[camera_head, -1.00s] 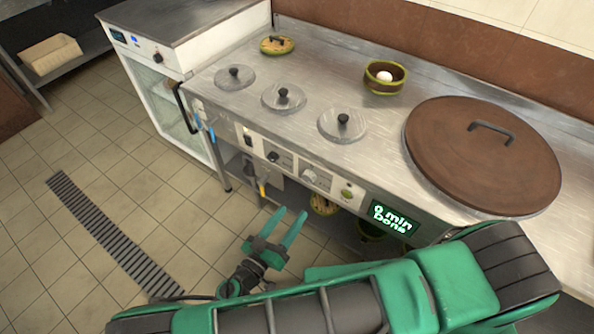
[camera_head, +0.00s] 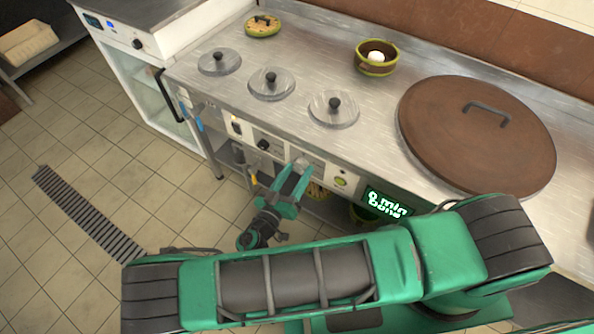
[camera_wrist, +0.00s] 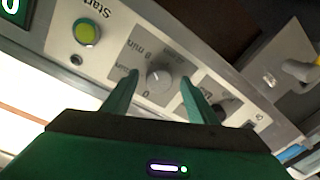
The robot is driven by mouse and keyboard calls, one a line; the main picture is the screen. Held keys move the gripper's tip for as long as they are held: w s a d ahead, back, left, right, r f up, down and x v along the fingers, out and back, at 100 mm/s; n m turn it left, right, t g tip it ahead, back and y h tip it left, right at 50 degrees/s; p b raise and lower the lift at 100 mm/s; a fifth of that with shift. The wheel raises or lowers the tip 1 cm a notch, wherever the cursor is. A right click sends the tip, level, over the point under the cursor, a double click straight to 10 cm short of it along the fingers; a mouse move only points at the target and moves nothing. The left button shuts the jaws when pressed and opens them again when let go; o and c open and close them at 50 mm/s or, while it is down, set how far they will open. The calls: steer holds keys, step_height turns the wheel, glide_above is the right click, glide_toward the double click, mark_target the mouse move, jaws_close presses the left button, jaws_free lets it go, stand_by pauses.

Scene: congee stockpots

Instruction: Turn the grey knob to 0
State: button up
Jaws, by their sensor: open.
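The grey knob (camera_wrist: 159,77) sits on the light control panel between my open fingertips in the wrist view. A "0" is printed just below it and "8 min" above left. A pale mark shows on its face, but I cannot tell exactly where it points. In the head view the knob (camera_head: 302,160) is small and partly behind my fingers. My gripper (camera_head: 295,168) is open at the counter front, its fingers reaching toward the panel. In the wrist view my gripper (camera_wrist: 159,80) has a finger on each side of the knob; contact cannot be told.
A green start button (camera_wrist: 86,33) is left of the knob in the wrist view. A black knob (camera_head: 263,145) lies left on the panel in the head view. The green display (camera_head: 386,204) is right, its text blurred. A big brown lid (camera_head: 477,140) and three small lids cover the counter.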

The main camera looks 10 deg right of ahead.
steer(key=shift+w+d, duration=0.15)
steer(key=shift+w, duration=0.1)
steer(key=c, duration=1.1)
steer(key=shift+o, duration=0.2)
